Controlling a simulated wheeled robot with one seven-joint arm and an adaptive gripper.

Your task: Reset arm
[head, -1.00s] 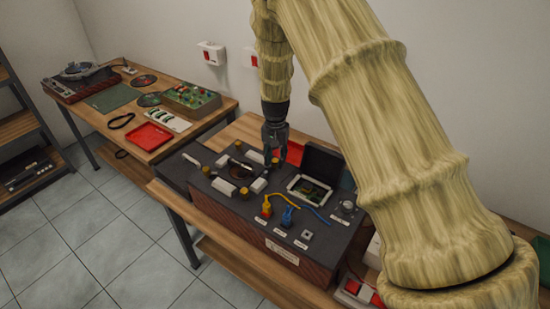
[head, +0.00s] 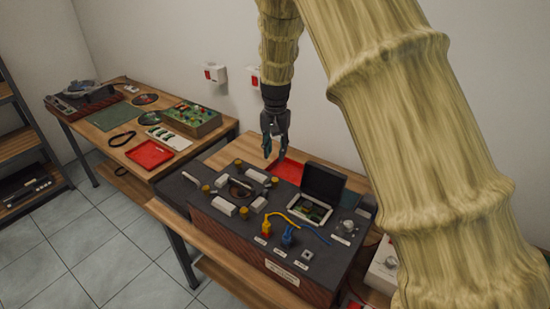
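My gripper (head: 272,152) hangs fingers-down in the head view, above the back part of the dark hi-fi unit (head: 190,192). Its two fingers are apart with nothing seen between them. It appears clear of the unit. My pale, sleeved arm comes in from the right and hides part of the bench behind it. The unit's top carries white blocks, brass-coloured knobs, a yellow plug (head: 266,229) and a blue plug (head: 287,236) with cables, and a small compartment with its dark lid (head: 324,182) standing open.
The wooden bench (head: 232,149) bears the unit, with a red tray (head: 288,171) behind it. A second table at left holds a turntable (head: 85,97), a green circuit board (head: 191,118) and another red tray (head: 149,154). Shelves stand far left. Wall boxes (head: 214,73) are behind. The tiled floor is clear.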

